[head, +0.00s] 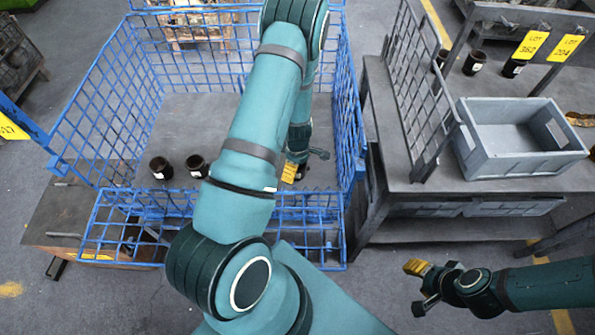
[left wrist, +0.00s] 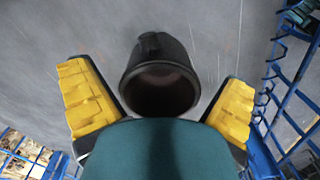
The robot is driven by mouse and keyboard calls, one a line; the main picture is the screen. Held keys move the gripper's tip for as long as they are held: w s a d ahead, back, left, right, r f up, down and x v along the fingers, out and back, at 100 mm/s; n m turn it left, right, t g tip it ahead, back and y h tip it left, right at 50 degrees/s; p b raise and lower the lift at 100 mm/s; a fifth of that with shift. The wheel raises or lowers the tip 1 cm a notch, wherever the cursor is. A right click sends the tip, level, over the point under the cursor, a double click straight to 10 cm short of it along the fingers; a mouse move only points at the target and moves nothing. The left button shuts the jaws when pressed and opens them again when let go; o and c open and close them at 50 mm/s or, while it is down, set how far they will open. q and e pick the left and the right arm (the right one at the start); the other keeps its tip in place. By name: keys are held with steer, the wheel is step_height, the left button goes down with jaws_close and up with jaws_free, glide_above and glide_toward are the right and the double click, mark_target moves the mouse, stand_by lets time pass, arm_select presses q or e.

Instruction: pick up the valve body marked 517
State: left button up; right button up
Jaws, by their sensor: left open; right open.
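Two dark cylindrical valve bodies with small white labels, a left one (head: 160,167) and a right one (head: 197,166), stand on the floor of the blue wire crate (head: 98,88). Their markings are too small to read. My left gripper (head: 298,172) is down inside the crate at the right, largely hidden by my arm. In the left wrist view, a dark hollow valve body (left wrist: 160,88) lies between its open yellow fingers, with gaps showing on both sides. No number shows on it there. My right gripper (head: 416,287) is open and empty over the floor at the lower right.
A yellow tag (head: 12,130) at the left edge shows digits ending in 17. A grey table (head: 395,185) at the right carries a grey bin (head: 525,180), a wire panel (head: 415,85) and dark parts near tags 362 and 204. The crate's middle floor is clear.

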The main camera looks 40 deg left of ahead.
arm_select(q)
steer(key=shift+f, duration=0.1)
steer(key=c, duration=1.4)
steer(key=shift+o, duration=0.2)
